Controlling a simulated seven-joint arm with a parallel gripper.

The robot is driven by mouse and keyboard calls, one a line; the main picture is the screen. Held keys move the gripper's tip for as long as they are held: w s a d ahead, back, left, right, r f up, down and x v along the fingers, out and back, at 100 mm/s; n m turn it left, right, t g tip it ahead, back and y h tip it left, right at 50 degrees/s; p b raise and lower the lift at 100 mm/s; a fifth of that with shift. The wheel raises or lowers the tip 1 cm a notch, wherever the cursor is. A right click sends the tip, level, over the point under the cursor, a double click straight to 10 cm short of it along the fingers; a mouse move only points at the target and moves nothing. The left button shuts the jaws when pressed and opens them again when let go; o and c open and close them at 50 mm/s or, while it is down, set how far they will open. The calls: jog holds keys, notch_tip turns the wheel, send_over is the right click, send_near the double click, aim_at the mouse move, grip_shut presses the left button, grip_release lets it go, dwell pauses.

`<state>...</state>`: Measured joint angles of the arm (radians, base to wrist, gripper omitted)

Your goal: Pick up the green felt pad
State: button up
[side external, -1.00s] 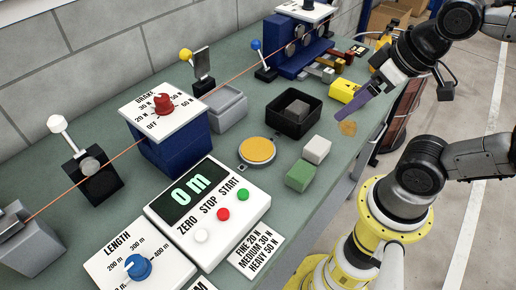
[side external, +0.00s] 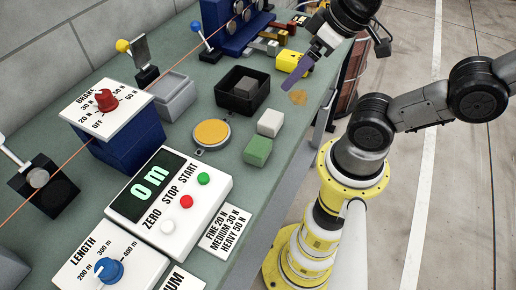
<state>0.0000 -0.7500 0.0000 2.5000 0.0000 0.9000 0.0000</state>
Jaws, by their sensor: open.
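The green felt pad (side external: 258,151) is a small green block lying on the grey-green bench, just in front of a white block (side external: 270,123). My gripper (side external: 290,80) hangs beyond and to the right of the pad, near the bench's right edge, with purple fingers pointing down and left. It is clear of the pad and holds nothing that I can see. The gap between its fingers is hard to make out from this side.
A black open tray (side external: 224,100) holding a dark grey block stands left of my gripper. A yellow round disc (side external: 212,133) lies left of the pad. A control box (side external: 168,190) with buttons and a label card (side external: 226,231) are nearer. A tan patch (side external: 298,97) lies near the edge.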

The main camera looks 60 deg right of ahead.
dwell(0.4)
jog(key=m+g, duration=0.6)
jog(key=m, duration=1.1)
send_over(260, 143)
notch_tip(260, 143, down, 2)
jog(key=f, duration=0.8)
jog(key=shift+s, duration=0.2)
jog(key=shift+w+d+f, duration=0.1)
jog(key=shift+f, duration=1.35)
jog(key=shift+w+f, duration=0.1)
jog(key=shift+f, duration=1.3)
jog(key=c, duration=1.4)
